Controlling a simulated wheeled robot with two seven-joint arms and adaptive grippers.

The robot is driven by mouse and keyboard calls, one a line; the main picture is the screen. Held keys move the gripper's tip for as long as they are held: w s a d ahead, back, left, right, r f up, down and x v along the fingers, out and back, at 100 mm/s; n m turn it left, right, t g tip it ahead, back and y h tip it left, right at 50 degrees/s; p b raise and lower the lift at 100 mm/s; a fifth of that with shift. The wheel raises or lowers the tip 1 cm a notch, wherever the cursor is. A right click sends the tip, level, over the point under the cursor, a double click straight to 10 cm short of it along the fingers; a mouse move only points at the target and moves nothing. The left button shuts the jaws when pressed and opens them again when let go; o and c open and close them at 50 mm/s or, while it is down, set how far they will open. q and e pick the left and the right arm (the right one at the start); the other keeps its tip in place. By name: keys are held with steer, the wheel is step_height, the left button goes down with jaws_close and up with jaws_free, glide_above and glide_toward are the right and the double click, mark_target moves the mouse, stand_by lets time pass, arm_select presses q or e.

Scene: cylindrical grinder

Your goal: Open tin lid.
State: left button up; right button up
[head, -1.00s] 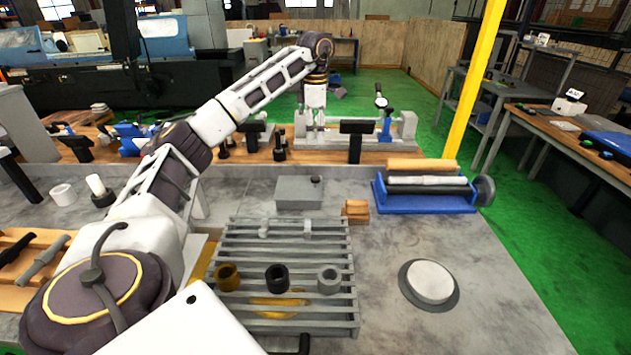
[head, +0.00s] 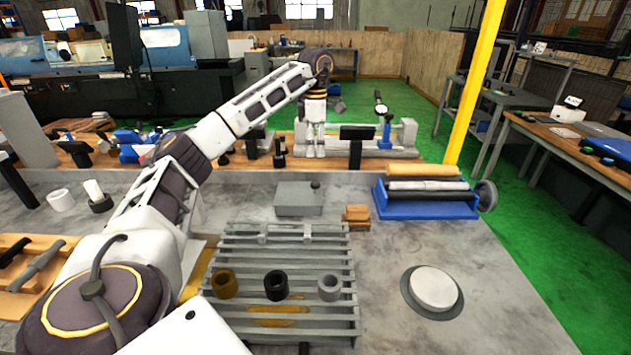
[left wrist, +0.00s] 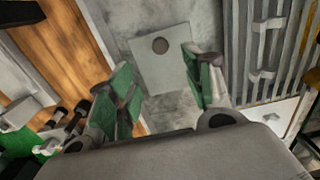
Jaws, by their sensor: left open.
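The tin (head: 291,198) is a flat grey box with a small dark round knob (head: 315,185) on its lid. It stands on the grey worktop behind the slatted rack, and the lid lies flat on it. In the left wrist view the tin (left wrist: 163,67) shows from above, between and beyond the fingers. My left gripper (head: 313,152) points down above and behind the tin in the head view. In the left wrist view its green-padded fingers (left wrist: 157,68) are spread and empty, apart from the tin. My right gripper is not visible.
A slatted grey rack (head: 300,318) with several ring-shaped parts is in front of the tin. Small wooden blocks (head: 356,214) and a blue roller stand (head: 425,208) are to the right. A round plate (head: 433,288) lies front right. Bare worktop surrounds it.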

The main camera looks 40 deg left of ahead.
arm_select(q)
glide_above(315, 183)
step_height(315, 183, down, 8)
steer(key=shift+w+a+r, duration=0.1)
steer(key=shift+w+r, duration=0.05)
steer(key=shift+r, duration=0.05)
step_height(315, 183, down, 3)
steer(key=shift+f, duration=0.1)
steer(key=shift+f+b, duration=0.3)
steer(key=shift+f, duration=0.7)
steer(key=shift+c, duration=0.7)
steer(key=c, duration=1)
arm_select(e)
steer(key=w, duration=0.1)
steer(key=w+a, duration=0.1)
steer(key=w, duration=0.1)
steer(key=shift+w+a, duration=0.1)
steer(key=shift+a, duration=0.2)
